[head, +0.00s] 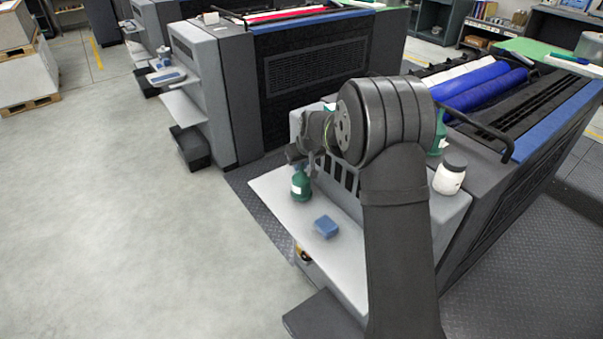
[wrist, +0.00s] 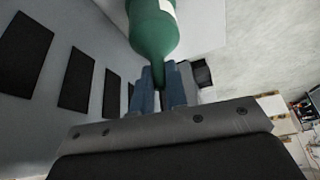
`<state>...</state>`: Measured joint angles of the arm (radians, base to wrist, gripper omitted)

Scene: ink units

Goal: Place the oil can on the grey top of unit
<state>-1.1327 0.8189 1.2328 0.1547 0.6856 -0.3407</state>
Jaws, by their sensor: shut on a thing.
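The oil can (head: 301,184) is a green can with a pale label, over the white side shelf of the near unit in the head view. In the wrist view the oil can (wrist: 153,30) points away from me, with its narrow spout between my fingers. My gripper (head: 311,168) is shut on this spout; its blue-grey fingers (wrist: 160,90) show on both sides of it. I cannot tell whether the can's base touches the shelf. The grey top of the unit (head: 447,214) is to the right, partly hidden behind my arm.
A blue block (head: 326,227) lies on the white shelf (head: 282,212). A white jar (head: 450,174) stands on the grey top, and another green container (head: 440,137) shows partly behind my arm. Blue rollers (head: 490,83) lie farther back. Open floor is at the left.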

